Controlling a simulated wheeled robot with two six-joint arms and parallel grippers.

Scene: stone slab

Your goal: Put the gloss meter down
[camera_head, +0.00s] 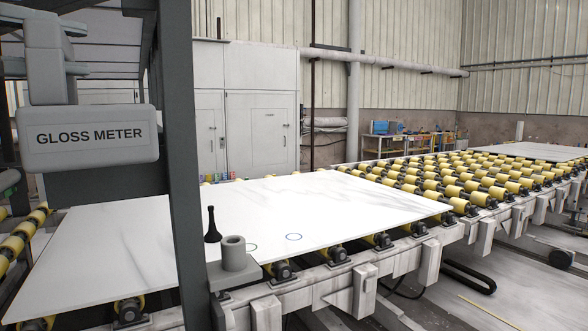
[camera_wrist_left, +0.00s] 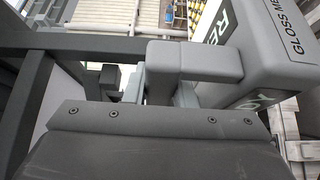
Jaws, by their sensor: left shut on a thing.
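The gloss meter (camera_head: 90,139) is a light grey box with its name in black on the side. It hangs in the air at the left of the head view, in front of a dark frame and above the slab's left part. My left gripper (camera_head: 45,68) is shut on its upright grey handle. In the left wrist view the meter's body (camera_wrist_left: 262,60) shows at the upper right, and the gripper (camera_wrist_left: 165,75) is at its handle. My right gripper is not in view.
A dark upright post (camera_head: 180,170) stands just right of the meter. Yellow rollers (camera_head: 470,180) run to the right. Most of the slab's top is clear.

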